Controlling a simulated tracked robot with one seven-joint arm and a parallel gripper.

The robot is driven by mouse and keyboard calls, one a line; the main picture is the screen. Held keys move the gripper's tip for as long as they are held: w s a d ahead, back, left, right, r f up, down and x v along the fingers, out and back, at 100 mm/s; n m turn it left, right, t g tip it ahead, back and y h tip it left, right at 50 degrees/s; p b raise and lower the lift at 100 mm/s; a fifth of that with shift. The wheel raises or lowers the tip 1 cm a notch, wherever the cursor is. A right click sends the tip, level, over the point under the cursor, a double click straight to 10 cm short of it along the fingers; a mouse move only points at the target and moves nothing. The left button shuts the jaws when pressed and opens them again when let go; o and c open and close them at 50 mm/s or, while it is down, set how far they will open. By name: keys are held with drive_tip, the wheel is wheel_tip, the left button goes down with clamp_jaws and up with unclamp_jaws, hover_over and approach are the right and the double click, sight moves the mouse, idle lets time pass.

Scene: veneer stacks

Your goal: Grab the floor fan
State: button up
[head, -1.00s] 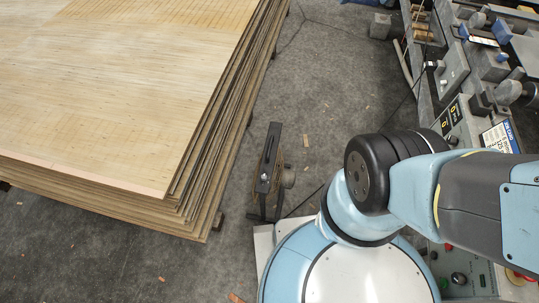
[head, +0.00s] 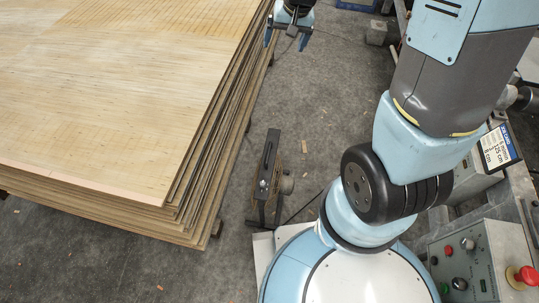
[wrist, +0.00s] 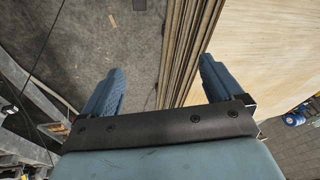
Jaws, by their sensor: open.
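A narrow dark device with a small round body on its right side (head: 267,172) stands on the floor between the veneer stack and my base in the head view. It may be the floor fan seen edge-on from above, but I cannot tell for sure. My gripper (head: 287,36) is at the top of the head view, beside the stack's right edge and well beyond this device. In the wrist view my gripper (wrist: 162,66) is open with nothing between its blue fingers. No fan is recognisable in the wrist view.
A thick veneer stack (head: 120,95) fills the left, its layered edge (wrist: 178,50) passing beneath the fingers. Grey machinery with a control panel (head: 465,265) lines the right. Grey floor (head: 320,100) between them is mostly clear, with small wood scraps.

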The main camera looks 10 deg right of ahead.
drive_tip(key=a+x, duration=0.1)
drive_tip(key=x, duration=1.1)
drive_tip(key=m+g+h, duration=0.2)
drive_tip(key=g, duration=0.1)
hover_over(268, 153)
wheel_tip(268, 153, down, 28)
drive_tip(key=shift+s+f+m, duration=0.1)
drive_tip(key=shift+f+m, duration=0.2)
drive_tip(key=shift+f, duration=0.35)
wheel_tip(268, 153, down, 8)
drive_tip(key=shift+s+f, duration=0.15)
drive_tip(key=shift+f, duration=1.2)
drive_tip(key=shift+s+f, duration=0.1)
drive_tip(key=shift+f, duration=1.2)
drive_tip(key=shift+c, duration=0.4)
clamp_jaws()
